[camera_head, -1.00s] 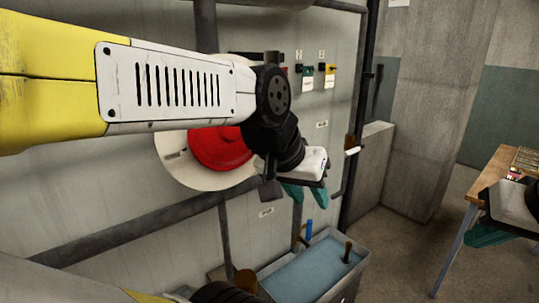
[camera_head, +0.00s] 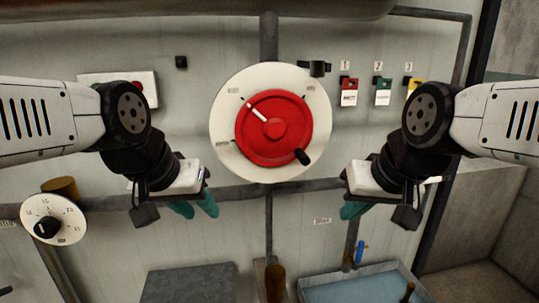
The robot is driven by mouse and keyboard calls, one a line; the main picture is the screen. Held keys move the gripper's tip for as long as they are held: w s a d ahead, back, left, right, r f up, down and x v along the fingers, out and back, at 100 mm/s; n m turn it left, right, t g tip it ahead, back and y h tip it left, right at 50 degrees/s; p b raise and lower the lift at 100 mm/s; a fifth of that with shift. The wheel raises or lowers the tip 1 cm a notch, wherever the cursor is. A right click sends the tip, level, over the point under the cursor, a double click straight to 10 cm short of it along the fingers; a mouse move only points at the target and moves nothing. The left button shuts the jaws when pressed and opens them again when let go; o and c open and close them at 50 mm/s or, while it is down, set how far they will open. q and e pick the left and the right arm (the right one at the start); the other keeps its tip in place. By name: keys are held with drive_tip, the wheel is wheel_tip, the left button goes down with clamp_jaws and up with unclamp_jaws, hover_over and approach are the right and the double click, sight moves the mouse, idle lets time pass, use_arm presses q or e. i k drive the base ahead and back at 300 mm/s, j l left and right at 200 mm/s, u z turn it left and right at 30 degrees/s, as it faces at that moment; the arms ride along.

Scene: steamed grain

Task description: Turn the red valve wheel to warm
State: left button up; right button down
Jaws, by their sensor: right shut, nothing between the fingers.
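The red valve wheel (camera_head: 290,119) sits on a round white dial plate (camera_head: 226,95) on the wall panel, in the middle of the head view. A white pointer line on it points to the upper left, and a black knob sits at its lower right. Small labels ring the plate, too small to read. My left gripper (camera_head: 194,210) is left of and below the wheel, its teal fingers apart and empty. My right gripper (camera_head: 352,210) is right of and below the wheel, shut and empty. Neither gripper touches the wheel.
Red, green and yellow tags (camera_head: 382,92) hang at upper right. A numbered dial with a black knob (camera_head: 46,227) is at lower left. A water basin (camera_head: 350,287) stands at lower right, beside a grey box top (camera_head: 188,285). Pipes cross the wall below the wheel.

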sight(275, 127)
drive_tip(key=k+l+u, duration=0.15)
drive_tip(key=l+u, duration=0.15)
drive_tip(key=k+l+u, duration=0.25)
drive_tip(key=l, duration=0.2)
drive_tip(key=k+l+u, duration=0.1)
drive_tip(key=l+u, duration=0.3)
drive_tip(key=l, duration=0.4)
drive_tip(key=k+l+u, duration=0.15)
drive_tip(key=l, duration=0.35)
drive_tip(key=i+l+u, duration=0.3)
drive_tip(key=i+l, duration=0.3)
drive_tip(key=k+j+u, duration=0.15)
drive_tip(key=k+j, duration=0.85)
drive_tip(key=j, duration=0.1)
